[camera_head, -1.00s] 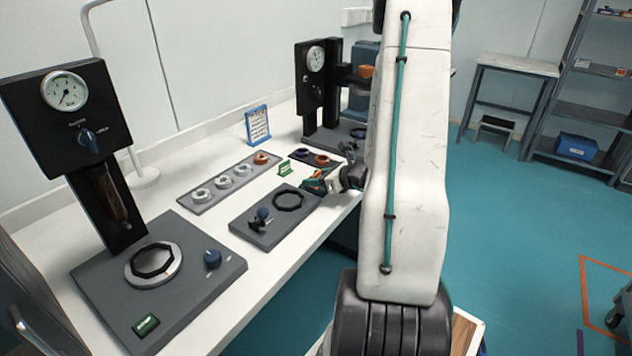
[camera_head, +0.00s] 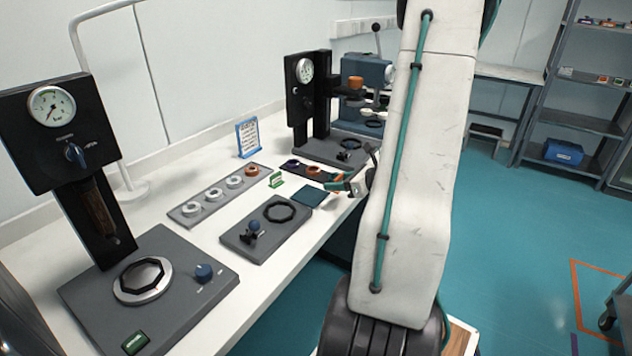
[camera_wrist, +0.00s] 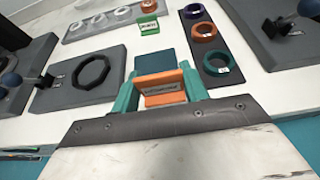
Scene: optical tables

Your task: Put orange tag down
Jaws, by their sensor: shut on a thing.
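The orange tag (camera_wrist: 163,88) is a small block with a pale label, held between the teal fingers of my gripper (camera_wrist: 160,90) in the wrist view. The gripper is shut on it. A dark blue-teal square pad (camera_wrist: 155,60) lies on the white bench just beyond the tag, and the tag hides its near part. Whether the tag touches the pad or bench I cannot tell. In the head view my gripper (camera_head: 340,187) is low over the bench's front edge, just right of the square pad (camera_head: 311,194).
A green tag (camera_wrist: 149,27) stands behind the pad. A dark strip (camera_wrist: 216,52) with purple, orange and green rings lies to the right. A grey fixture (camera_wrist: 85,85) with a black ring is to the left. A grey tray (camera_head: 218,197) with several rings lies behind.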

